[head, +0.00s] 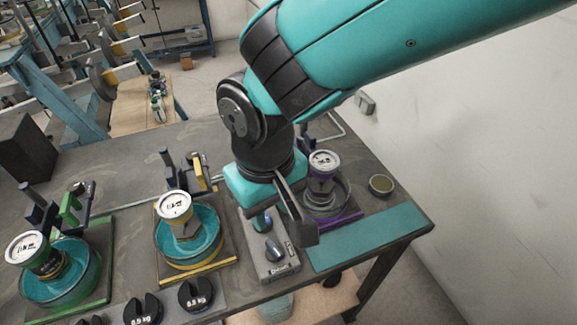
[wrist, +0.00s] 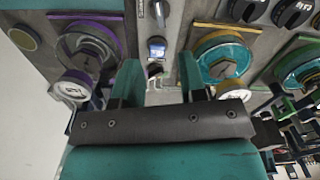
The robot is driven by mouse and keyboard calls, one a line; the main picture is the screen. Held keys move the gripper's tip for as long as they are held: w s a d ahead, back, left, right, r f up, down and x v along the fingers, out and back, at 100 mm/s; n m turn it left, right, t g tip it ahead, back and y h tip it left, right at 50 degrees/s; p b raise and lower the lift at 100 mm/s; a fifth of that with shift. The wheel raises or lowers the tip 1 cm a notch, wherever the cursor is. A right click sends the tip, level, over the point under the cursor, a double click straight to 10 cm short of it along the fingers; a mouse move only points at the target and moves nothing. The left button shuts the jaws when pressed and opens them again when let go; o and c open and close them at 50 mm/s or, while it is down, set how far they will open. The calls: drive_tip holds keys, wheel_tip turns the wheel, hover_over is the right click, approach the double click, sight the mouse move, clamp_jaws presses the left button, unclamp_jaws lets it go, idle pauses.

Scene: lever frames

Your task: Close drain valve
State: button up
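Purple (head: 340,219), yellow (head: 215,266) and green (head: 100,300) frames hold basins and gauge-topped canisters. Black weights (head: 197,294) line the front edge. A small round dish (head: 381,184) and a bare teal mat (head: 370,238) lie right. A wall stands beyond.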

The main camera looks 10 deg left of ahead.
sight(274, 247)
wheel_tip(274, 247, down, 12)
drive_tip(key=shift+f+p, duration=0.15)
drive_tip(key=shift+p, duration=0.85)
drive_tip(key=shift+c, duration=0.2)
clamp_jaws()
